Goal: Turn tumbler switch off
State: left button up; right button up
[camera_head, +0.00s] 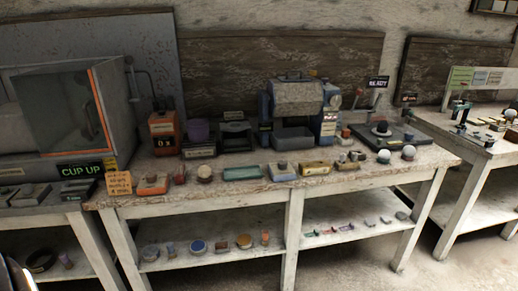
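A blue-grey machine with a drum-like grey top (297,97), possibly the tumbler, stands at the back of the middle workbench. A blue panel (328,124) with small labels is on its right side. I cannot make out a switch or its position at this size. A dark sign reading "READY" (378,83) stands right of the machine. Neither gripper is in view. A dark, shiny curved shape shows at the bottom left corner; I cannot tell what it is.
The wooden workbench (225,187) carries an orange box (164,132), a green tray (242,173), pale spheres and small items along its front edge. Its lower shelf holds jars and small tools. A glass-fronted cabinet (68,110) stands left, another table right. Some floor is clear.

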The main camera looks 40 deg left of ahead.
aim_at(282, 164)
jog(key=u, duration=1.05)
jog(key=i, duration=0.9)
jog(key=u, duration=0.95)
